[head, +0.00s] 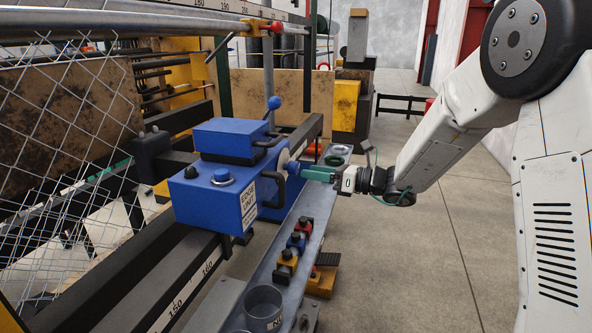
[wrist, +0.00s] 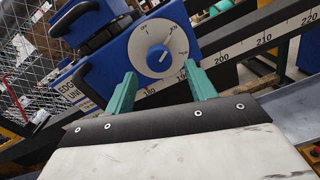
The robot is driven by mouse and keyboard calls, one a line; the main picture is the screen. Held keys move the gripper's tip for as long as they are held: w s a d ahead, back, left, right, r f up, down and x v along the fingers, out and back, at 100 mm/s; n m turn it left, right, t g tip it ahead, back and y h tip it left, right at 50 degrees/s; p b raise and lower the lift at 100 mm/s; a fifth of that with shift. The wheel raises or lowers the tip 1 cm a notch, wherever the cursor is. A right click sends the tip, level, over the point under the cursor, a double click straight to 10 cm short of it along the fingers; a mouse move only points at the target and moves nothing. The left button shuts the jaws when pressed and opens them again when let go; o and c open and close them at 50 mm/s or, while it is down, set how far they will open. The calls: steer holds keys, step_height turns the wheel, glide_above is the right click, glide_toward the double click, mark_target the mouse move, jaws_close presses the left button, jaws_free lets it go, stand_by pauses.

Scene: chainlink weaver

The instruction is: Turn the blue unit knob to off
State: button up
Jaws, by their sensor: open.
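The blue unit (head: 205,200) sits on the dark rail left of centre in the head view, its label partly readable. On its right face is a pale round dial (head: 283,159) with a blue knob. In the wrist view the white dial (wrist: 172,38) faces me, with the blue knob (wrist: 159,59) at its centre. My gripper (head: 304,172) has green fingers pointing left at the knob. In the wrist view my gripper (wrist: 160,70) is open, one finger on each side of the knob. I cannot tell whether either finger touches it.
A black handle (head: 272,188) projects close to the dial. Chain-link mesh (head: 60,150) stands at left. The floor (head: 440,270) at right is clear.

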mark_target(297, 170)
steer(key=x, duration=0.5)
steer(key=shift+w+a, duration=0.1)
steer(key=shift+a, duration=0.25)
steer(key=c, duration=1)
